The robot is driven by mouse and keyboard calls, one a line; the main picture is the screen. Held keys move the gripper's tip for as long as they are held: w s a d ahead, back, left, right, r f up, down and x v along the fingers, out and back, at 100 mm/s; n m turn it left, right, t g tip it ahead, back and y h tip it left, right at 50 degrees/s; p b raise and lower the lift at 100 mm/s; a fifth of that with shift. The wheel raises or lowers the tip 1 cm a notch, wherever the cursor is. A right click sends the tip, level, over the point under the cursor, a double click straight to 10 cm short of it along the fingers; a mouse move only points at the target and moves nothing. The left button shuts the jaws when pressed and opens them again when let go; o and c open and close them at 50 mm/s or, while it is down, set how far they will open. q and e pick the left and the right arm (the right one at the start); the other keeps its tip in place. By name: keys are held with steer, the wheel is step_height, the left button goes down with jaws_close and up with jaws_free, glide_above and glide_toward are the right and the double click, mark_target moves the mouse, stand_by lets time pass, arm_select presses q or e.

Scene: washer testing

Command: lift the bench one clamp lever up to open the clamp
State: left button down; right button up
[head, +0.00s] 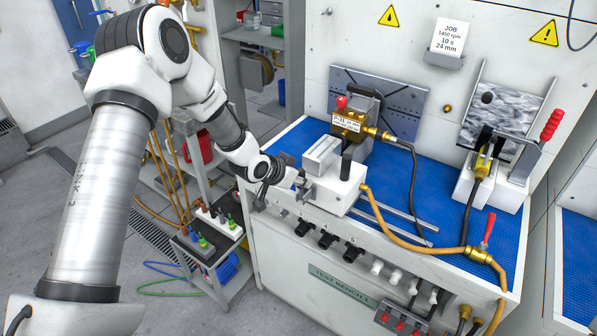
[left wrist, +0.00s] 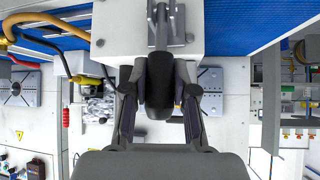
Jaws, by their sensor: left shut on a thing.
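Test bench one (head: 265,240) carries a white clamp block (head: 333,192) at the left front of its blue mat. A metal clamp lever (head: 306,189) sits at the block's left side, and its grip is mostly hidden there by my gripper. My left gripper (head: 296,181) is beside the block. In the left wrist view, its two dark fingers close around the lever's black grip (left wrist: 159,85), with the metal lever (left wrist: 161,30) running to the white block. A short black upright post (head: 346,165) stands on the block. My right gripper is not in view.
A brass fitting with a red knob (head: 341,102) stands behind the block. A yellow hose (head: 400,231) runs across the mat to a red-handled valve (head: 488,230). A second clamp with a red handle (head: 551,125) stands at right. A cart (head: 215,243) is below my arm.

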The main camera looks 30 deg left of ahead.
arm_select(q)
steer(key=shift+w+g+p, duration=0.3)
steer(key=shift+g+p, duration=0.1)
steer(key=shift+g, duration=0.1)
steer(key=c, duration=1.1)
jaws_free()
steer(key=shift+o, duration=0.9)
steer(key=shift+w+f, duration=0.1)
steer(key=v, duration=1.2)
steer(key=shift+d, duration=0.1)
